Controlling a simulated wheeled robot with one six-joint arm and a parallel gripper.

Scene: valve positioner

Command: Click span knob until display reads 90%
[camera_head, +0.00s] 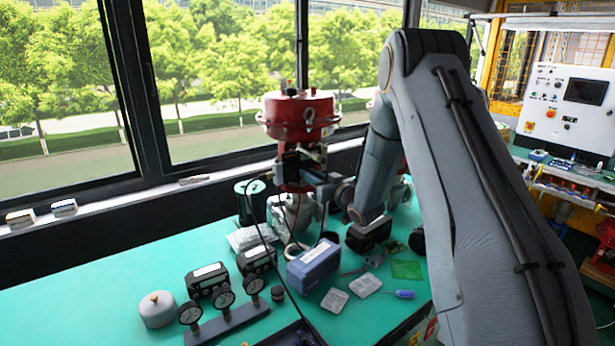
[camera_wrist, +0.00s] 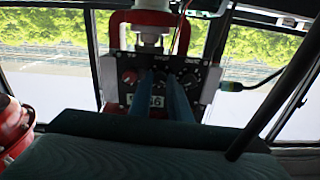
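The valve positioner (camera_wrist: 117,90) shows in the wrist view as a black panel with a small white display and several round knobs, mounted on a red valve frame. A red knob (camera_wrist: 130,77) is on the left, and dark knobs with pale marks (camera_wrist: 191,75) are on the right. The display (camera_wrist: 143,101) is partly covered; its visible end looks like 86, but I cannot read it fully. My gripper (camera_wrist: 163,75) has two bluish fingers reaching to the middle of the panel. They hide the middle knobs, and contact is unclear. In the head view, the red valve actuator (camera_head: 299,115) stands on the bench.
The green bench (camera_head: 90,285) holds a blue-grey box (camera_head: 313,265), a row of gauges (camera_head: 225,318), a grey domed pot (camera_head: 157,309) and small parts. A dark cable (camera_head: 262,232) hangs by the valve. Windows stand close behind. The bench's left part is clear.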

